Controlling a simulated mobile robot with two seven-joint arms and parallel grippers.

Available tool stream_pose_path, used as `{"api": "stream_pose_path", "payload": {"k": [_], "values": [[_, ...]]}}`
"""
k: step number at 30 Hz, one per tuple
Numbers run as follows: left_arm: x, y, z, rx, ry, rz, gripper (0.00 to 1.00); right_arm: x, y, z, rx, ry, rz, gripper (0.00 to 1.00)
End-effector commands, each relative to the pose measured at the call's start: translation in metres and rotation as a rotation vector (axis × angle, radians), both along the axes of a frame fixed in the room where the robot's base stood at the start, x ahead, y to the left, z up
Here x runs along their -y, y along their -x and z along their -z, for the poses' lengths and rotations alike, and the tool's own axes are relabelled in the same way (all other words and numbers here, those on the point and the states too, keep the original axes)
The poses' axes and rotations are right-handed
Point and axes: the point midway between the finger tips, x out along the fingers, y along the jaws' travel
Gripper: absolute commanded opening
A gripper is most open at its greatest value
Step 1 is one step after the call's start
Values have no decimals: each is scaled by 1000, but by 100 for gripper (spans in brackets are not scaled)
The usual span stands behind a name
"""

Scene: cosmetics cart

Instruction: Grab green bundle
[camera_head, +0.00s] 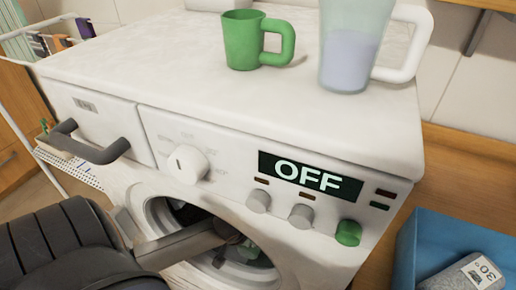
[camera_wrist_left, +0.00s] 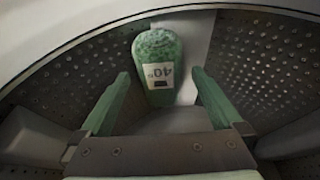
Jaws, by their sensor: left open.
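The green bundle (camera_wrist_left: 157,45), speckled and rounded with a white "40" label, lies inside the metal drum in the left wrist view. My left gripper (camera_wrist_left: 160,76) is open, with its two green fingers on either side of the bundle's near end. The fingers look apart from it; whether either touches is hard to tell. In the head view my left arm comes in from the left and reaches through the round door opening of the washing machine (camera_head: 120,180). The bundle is mostly hidden there. My right gripper is not in view.
A green mug (camera_head: 243,42) and a clear jug (camera_head: 347,50) stand on the machine's top. The display (camera_head: 310,176) reads OFF. A blue bin (camera_head: 440,235) with a grey bundle (camera_head: 470,275) labelled "30°" is at the lower right. The drum rim surrounds my arm closely.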

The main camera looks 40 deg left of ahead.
Motion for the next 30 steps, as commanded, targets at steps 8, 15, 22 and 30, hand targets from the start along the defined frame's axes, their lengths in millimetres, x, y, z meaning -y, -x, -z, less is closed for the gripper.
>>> {"api": "stream_pose_path", "payload": {"k": [8, 15, 22, 30], "values": [[-3, -17, 35, 1, 0, 0, 100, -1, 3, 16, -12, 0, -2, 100], [-5, -24, 54, 1, -1, 1, 100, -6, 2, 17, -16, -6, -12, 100], [-5, -24, 53, 1, 0, 1, 98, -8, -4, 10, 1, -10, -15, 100], [-5, -24, 53, 1, -1, 1, 67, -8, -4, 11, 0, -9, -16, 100]]}}
